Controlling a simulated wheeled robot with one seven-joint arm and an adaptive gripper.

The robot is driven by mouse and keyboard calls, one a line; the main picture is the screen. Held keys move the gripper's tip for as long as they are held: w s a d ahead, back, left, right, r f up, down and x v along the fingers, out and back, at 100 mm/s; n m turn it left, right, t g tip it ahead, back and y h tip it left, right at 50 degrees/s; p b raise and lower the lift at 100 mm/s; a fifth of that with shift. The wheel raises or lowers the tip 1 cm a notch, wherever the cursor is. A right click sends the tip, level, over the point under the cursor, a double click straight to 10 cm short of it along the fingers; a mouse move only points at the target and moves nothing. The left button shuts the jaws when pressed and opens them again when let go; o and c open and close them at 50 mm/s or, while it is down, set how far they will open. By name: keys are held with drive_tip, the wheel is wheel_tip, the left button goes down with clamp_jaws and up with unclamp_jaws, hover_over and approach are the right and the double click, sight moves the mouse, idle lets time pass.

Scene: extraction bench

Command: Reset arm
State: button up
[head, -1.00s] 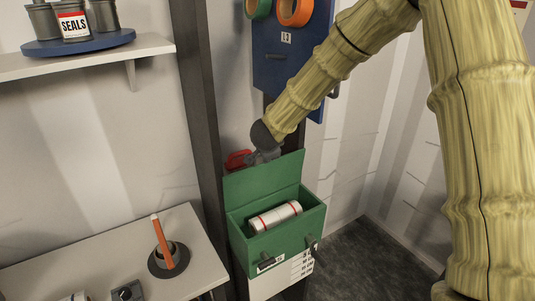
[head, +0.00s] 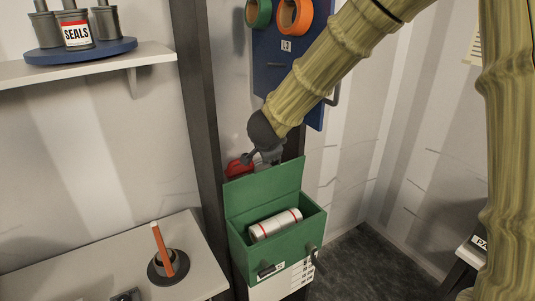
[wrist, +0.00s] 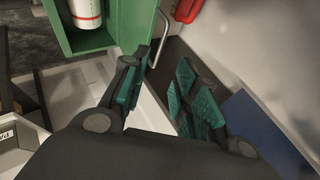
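My gripper (head: 268,154) is at the end of my arm, just above and behind the raised lid of the green box (head: 266,254). In the wrist view my gripper (wrist: 152,92) has its teal-padded fingers apart, with nothing between them. A silver cylinder with red bands (head: 275,225) lies inside the open green box, and it also shows at the top left of the wrist view (wrist: 86,12).
A red object (head: 238,168) is behind the box lid, partly hidden by my gripper. A blue panel (head: 275,75) with green and orange rings hangs above. An orange stick (head: 161,243) stands in a dark holder on the left bench. A shelf (head: 100,72) holds the SEALS cans.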

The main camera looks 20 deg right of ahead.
idle(0.3)
drive_tip(key=s+f+n+g, duration=0.2)
drive_tip(key=s+f+n, duration=0.2)
drive_tip(key=s+f, duration=0.75)
drive_tip(key=s+f+n+g, duration=0.1)
drive_tip(key=s+f+n, duration=0.3)
drive_tip(key=f, duration=1.4)
drive_tip(key=s+a+f+n+g+y, duration=0.1)
drive_tip(key=s+f+n+g, duration=0.15)
drive_tip(key=s+f, duration=0.55)
drive_tip(key=s+f+n+g+y, duration=0.1)
drive_tip(key=s+f+n, duration=0.25)
drive_tip(key=s, duration=0.85)
drive_tip(key=s+a+f+n+g+y, duration=0.1)
drive_tip(key=s+f+n+g, duration=0.1)
drive_tip(key=s+f, duration=0.6)
wheel_tip(320, 180, down, 13)
drive_tip(key=s+b, duration=0.2)
drive_tip(key=b, duration=1.3)
drive_tip(key=shift+s+d+n, duration=0.2)
drive_tip(key=shift+s+n, duration=0.1)
drive_tip(key=shift+s, duration=0.1)
